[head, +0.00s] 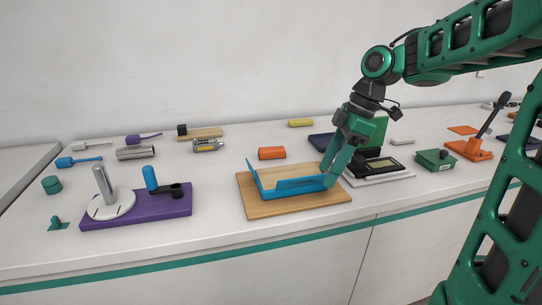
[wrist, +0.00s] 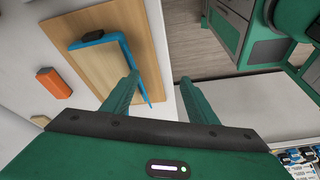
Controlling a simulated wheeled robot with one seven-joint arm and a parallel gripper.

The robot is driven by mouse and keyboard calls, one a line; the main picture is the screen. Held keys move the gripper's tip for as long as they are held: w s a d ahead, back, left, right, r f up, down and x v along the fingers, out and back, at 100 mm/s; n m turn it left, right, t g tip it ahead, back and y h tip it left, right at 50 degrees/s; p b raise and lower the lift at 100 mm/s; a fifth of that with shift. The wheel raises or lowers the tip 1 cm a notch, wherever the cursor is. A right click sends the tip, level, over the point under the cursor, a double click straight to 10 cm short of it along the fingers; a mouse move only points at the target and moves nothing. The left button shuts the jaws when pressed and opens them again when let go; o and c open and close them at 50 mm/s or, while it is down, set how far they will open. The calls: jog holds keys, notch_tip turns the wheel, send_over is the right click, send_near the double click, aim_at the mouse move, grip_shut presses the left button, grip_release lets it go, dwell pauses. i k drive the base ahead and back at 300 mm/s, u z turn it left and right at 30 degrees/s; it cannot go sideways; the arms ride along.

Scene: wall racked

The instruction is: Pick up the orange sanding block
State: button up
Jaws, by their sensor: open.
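The orange sanding block (head: 271,153) lies on the white counter just behind a wooden board in the head view. It also shows at the left of the wrist view (wrist: 57,83), apart from my fingers. My gripper (head: 329,178) points down near the right end of the blue bracket-like frame on the board, to the right of and nearer than the orange block. I cannot tell whether a finger touches the blue frame.
The wooden board (head: 252,208) carries the blue frame (head: 290,188). A purple base (head: 150,208) with upright parts stands left. A black device on a pale plate (head: 376,180) and a green box (head: 435,160) are right. A yellow block (head: 300,122) lies at the back.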

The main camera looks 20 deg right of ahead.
aim_at(277, 151)
jog(key=i, duration=1)
